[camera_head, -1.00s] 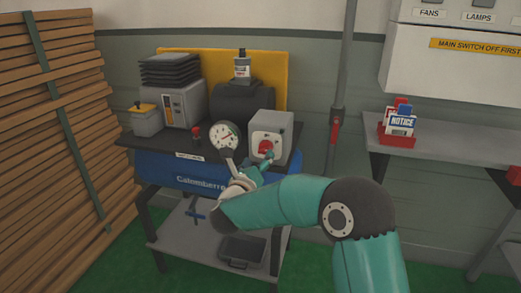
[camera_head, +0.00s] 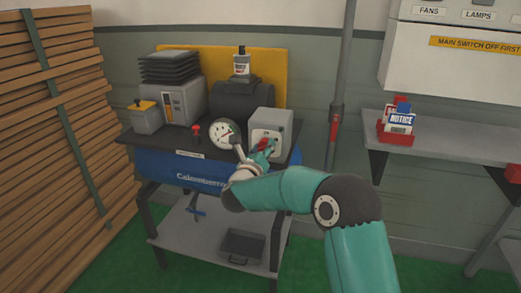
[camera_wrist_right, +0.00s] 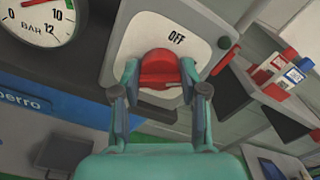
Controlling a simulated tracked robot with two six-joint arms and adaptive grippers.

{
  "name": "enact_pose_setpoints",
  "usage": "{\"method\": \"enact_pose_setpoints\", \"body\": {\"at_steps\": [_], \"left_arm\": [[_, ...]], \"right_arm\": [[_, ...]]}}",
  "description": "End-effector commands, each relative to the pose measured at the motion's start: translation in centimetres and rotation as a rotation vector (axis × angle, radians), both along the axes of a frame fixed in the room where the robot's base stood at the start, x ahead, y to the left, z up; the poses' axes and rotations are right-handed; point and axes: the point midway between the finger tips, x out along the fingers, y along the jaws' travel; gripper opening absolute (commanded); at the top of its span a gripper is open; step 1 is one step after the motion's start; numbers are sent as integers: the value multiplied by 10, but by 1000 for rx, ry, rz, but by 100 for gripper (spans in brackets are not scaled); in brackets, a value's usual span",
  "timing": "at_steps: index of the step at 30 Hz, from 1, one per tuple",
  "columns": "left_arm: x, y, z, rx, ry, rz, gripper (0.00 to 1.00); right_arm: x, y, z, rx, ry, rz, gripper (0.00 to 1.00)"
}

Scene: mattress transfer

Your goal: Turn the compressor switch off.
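The compressor switch is a grey box (camera_head: 284,122) with a pale front plate, on the right end of the compressor bench. Its red knob (camera_wrist_right: 160,68) shows in the right wrist view, below the word OFF on the plate. My right gripper (camera_wrist_right: 160,74) has one finger on each side of the knob, close against it, and appears shut on it. In the head view the right gripper (camera_head: 265,148) is at the front of the box and partly covers the red knob. Which way the knob points is hard to tell. My left gripper is not in view.
A round pressure gauge (camera_head: 224,134) stands just left of the switch, close to my right arm. A small red valve (camera_head: 196,130) is further left. A vertical pipe (camera_head: 342,80) and a shelf (camera_head: 450,148) with a red notice holder (camera_head: 394,137) are to the right.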

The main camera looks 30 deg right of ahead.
Motion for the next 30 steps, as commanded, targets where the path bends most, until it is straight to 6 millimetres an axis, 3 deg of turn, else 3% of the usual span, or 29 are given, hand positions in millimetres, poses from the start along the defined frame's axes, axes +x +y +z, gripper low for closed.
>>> {"method": "enact_pose_setpoints", "body": {"at_steps": [2,3,6,16,30], "left_arm": [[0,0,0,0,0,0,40],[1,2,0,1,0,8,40],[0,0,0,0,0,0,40],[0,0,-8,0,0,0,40],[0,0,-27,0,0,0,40]], "right_arm": [[0,1,0,0,0,2,12],[2,16,0,0,1,9,8],[1,6,-1,-1,3,6,8],[2,3,-2,-55,62,8,8],[3,3,-1,-302,347,6,8]]}}
